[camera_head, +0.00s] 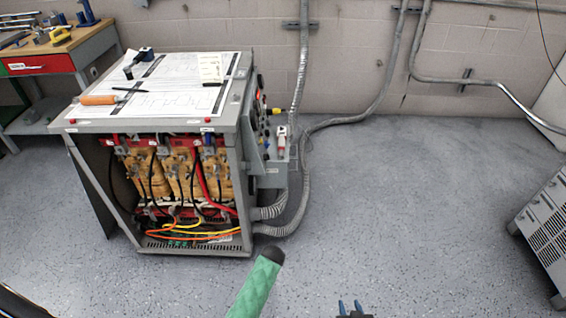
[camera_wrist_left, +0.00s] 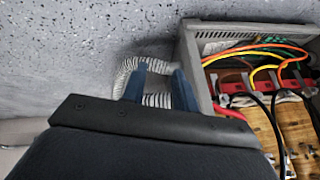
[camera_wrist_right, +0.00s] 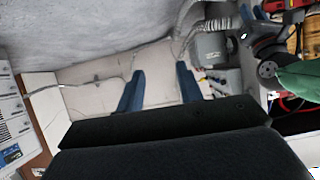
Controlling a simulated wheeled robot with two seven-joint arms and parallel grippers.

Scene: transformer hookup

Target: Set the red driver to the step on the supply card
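A pale card (camera_head: 210,68) with print too small to read lies at the back of the cabinet top; it may be the supply card. An orange-red handled tool (camera_head: 98,100) lies at the left of the top and may be the red driver; its setting cannot be read. My right gripper (camera_head: 350,308) is at the bottom of the head view, away from the cabinet; its fingers (camera_wrist_right: 160,70) are apart and empty in the right wrist view. My left gripper (camera_wrist_left: 158,75) is also open and empty, with its fingers appearing in front of grey conduit. It cannot be made out in the head view.
The open-fronted transformer cabinet (camera_head: 245,190) shows coils and coloured wires. A panel box (camera_head: 270,170) is on its right side, with conduit (camera_head: 303,200) beside it. A green piece (camera_head: 258,285) with a dark end shows low in front.

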